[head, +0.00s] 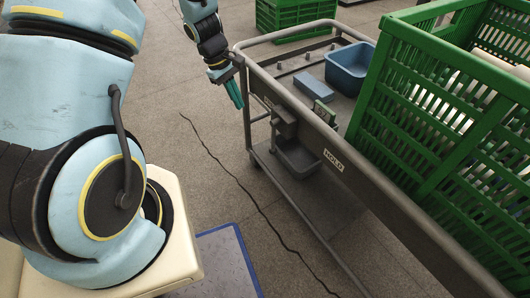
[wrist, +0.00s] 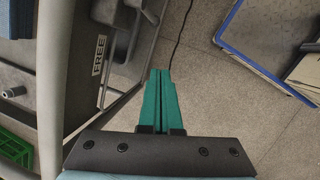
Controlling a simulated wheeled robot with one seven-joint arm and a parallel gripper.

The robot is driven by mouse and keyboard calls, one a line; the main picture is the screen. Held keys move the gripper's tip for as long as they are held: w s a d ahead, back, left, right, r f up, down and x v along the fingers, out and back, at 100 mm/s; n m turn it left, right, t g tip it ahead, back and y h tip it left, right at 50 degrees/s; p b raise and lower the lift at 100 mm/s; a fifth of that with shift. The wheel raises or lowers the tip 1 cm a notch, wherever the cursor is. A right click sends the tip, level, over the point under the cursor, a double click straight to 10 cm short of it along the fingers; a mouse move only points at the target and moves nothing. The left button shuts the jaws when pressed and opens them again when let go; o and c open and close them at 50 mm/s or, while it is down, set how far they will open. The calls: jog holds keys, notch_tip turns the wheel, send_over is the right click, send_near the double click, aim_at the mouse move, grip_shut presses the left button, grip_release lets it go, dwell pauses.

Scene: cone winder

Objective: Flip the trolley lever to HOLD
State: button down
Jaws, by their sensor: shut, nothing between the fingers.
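The grey trolley (head: 395,205) stands to the right in the head view. A white HOLD label (head: 333,160) is on its side rail. A FREE label (wrist: 99,55) shows on the trolley in the wrist view. A dark block (head: 285,121) on the side rail, left of HOLD, may be the lever's mount; I cannot make out the lever's position. My gripper (head: 235,92) hangs just outside the trolley's left end corner, pointing down. Its teal fingers (wrist: 160,76) are together and empty in the wrist view, apart from the FREE label.
The trolley top carries a blue bin (head: 350,68), a blue-grey block (head: 310,84) and a small green item (head: 323,115). A large green crate (head: 398,92) stands at the right. Another green crate (head: 280,18) is behind. A dark line (head: 232,184) crosses otherwise open floor. A blue-edged mat (head: 222,265) lies in front.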

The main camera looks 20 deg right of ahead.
aim_at(273, 139)
jog(key=shift+n, duration=0.3)
jog(key=d+f, duration=0.1)
jog(key=f, duration=0.1)
jog(key=d+f, duration=0.1)
jog(key=shift+d+f, duration=0.2)
jog(key=shift+f, duration=0.2)
jog(key=shift+f+b, duration=0.15)
jog(key=shift+b, duration=0.15)
jog(key=s+d+b+x, duration=0.1)
jog(key=s+x, duration=0.1)
jog(key=x, duration=1)
jog(key=shift+s+d, duration=0.15)
jog(key=shift+s, duration=0.15)
